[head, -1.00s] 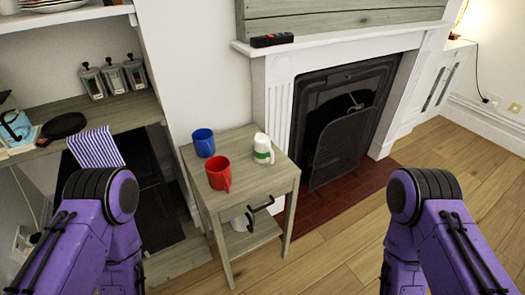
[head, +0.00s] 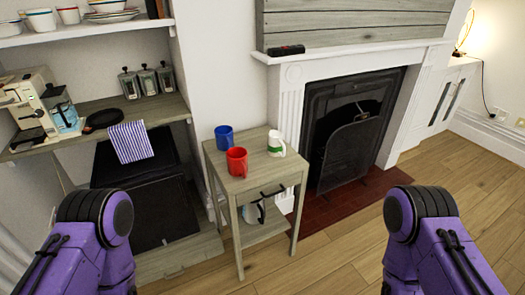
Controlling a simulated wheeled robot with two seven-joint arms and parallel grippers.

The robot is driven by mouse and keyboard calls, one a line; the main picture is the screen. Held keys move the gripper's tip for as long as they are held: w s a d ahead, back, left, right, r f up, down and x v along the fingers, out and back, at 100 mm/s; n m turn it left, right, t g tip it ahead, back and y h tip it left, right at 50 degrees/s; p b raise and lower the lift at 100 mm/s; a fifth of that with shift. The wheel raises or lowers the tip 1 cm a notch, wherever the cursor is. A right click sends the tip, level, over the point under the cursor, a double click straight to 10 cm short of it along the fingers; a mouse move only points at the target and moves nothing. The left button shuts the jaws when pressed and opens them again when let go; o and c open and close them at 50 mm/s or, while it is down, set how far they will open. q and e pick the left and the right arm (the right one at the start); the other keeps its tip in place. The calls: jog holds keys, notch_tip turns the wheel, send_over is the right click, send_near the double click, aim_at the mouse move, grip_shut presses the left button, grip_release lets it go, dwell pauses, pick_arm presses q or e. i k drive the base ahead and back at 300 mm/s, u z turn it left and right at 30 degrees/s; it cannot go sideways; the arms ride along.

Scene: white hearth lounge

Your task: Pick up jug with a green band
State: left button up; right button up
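The jug with a green band (head: 276,142) is small and white, with green near its base. It stands upright on the top of a grey wooden side table (head: 259,172), near the back right corner. A blue mug (head: 224,137) stands to its left, and a red mug (head: 237,161) stands in front and to the left of it. Purple links of my two arms show at the lower left and lower right, well apart from the table. Both grippers are out of the frame.
A fireplace (head: 345,140) stands behind and right. Shelves (head: 75,128) with a coffee machine (head: 30,105) stand left. Wooden floor (head: 330,250) is clear in front and right.

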aim_at(276, 147)
jog(key=u, duration=1.6)
jog(key=i, duration=1)
jog(key=z, duration=1.85)
